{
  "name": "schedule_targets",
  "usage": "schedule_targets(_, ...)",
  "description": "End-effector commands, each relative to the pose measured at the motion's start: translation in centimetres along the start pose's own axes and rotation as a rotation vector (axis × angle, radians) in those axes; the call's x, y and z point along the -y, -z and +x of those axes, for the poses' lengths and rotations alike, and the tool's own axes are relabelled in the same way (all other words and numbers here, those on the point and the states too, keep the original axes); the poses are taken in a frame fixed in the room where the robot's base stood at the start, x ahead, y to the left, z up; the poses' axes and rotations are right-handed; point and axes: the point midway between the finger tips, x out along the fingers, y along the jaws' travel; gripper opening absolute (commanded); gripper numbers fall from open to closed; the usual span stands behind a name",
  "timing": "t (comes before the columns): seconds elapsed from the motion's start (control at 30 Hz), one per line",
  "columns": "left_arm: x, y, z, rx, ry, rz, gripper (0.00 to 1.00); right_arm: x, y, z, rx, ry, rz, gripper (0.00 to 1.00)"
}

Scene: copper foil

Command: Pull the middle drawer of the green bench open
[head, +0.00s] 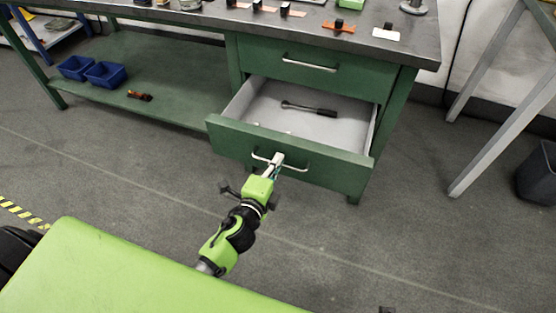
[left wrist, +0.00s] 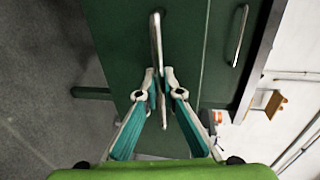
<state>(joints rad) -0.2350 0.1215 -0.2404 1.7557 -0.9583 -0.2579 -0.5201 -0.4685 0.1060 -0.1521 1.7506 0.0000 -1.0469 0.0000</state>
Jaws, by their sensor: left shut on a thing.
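The green bench (head: 405,100) has a shut top drawer (head: 352,72) with a pale bar handle. The drawer below it (head: 335,160) is pulled well out, showing its grey inside. My left gripper (head: 276,161) is shut on this drawer's handle (head: 297,169), near the middle of the bar. In the left wrist view the fingers (left wrist: 160,82) close on both sides of the handle (left wrist: 156,35). My right gripper is not in view.
A dark ratchet-like tool (head: 310,108) lies in the open drawer. Small items stand along the bench top. Blue bins (head: 105,74) sit on the lower shelf at left. A grey frame (head: 490,95) and dark bin (head: 538,175) stand at right. The floor before the drawer is clear.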

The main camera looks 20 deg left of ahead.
Motion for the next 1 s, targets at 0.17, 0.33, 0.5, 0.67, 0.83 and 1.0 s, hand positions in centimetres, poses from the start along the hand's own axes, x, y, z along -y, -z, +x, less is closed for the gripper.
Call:
schedule_targets(0.17,-0.06,-0.05,-0.29,0.002,0.0,0.0,0.0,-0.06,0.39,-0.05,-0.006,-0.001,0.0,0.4)
schedule_targets(0.33,-0.07,-0.06,-0.33,0.002,0.0,0.0,0.0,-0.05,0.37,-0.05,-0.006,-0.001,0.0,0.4)
schedule_targets(0.5,-0.07,-0.06,-0.32,0.002,0.0,0.0,0.0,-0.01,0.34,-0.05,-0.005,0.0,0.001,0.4)
schedule_targets(0.67,-0.06,-0.06,-0.32,0.001,0.0,0.0,0.14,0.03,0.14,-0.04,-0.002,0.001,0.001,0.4)
schedule_targets(0.83,-0.05,-0.04,-0.32,0.001,0.0,0.0,0.14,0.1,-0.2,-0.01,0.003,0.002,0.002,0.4)
schedule_targets(1.0,-0.15,-0.02,-1.06,0.0,-0.001,0.0,0.14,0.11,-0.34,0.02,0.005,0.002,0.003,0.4)
